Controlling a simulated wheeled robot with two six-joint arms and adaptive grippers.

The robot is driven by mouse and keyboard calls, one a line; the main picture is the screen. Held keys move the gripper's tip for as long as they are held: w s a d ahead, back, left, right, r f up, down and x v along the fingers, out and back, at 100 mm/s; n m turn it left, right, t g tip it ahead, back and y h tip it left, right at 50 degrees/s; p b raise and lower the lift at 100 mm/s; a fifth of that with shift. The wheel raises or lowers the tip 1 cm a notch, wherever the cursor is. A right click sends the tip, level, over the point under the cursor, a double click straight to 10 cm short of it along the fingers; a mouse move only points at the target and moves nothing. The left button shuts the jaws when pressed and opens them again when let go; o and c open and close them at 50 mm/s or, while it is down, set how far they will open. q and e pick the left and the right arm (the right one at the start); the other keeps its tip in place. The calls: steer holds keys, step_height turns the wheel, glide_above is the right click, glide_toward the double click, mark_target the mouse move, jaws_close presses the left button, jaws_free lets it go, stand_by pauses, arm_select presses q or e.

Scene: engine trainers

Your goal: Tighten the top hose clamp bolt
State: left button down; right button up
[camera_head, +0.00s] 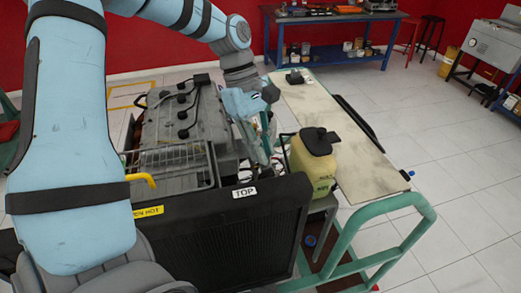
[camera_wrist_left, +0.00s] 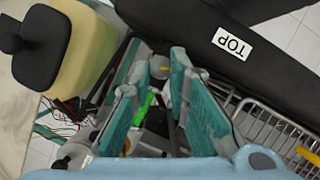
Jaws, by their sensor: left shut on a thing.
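My left gripper (camera_head: 266,152) reaches down between the engine and the yellowish tank, just behind the black radiator (camera_head: 235,235) with its TOP label. In the left wrist view its two teal-backed fingers (camera_wrist_left: 163,68) are close together, with a small gap at the tips. They are shut on a small grey piece (camera_wrist_left: 160,70) that looks like the top hose clamp bolt, though it is mostly hidden by the fingertips. The hose and clamp cannot be made out clearly in either view. My right gripper is in neither view.
The engine (camera_head: 175,125) stands left of the gripper. The yellowish tank (camera_head: 313,170) with a black cap is close on the right. A wire rack (camera_head: 170,160), loose wiring (camera_wrist_left: 75,130) and a green tube frame (camera_head: 375,225) crowd the area. A flat board (camera_head: 335,125) lies beyond the tank.

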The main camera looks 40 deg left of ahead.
arm_select(q)
steer(key=shift+d+f+m+g, duration=0.1)
steer(key=shift+m+g, duration=0.2)
steer(key=shift+m, duration=0.3)
steer(key=c, duration=1.5)
jaws_free()
steer(key=shift+c, duration=0.2)
steer(key=v, duration=0.7)
steer(key=shift+r, duration=0.35)
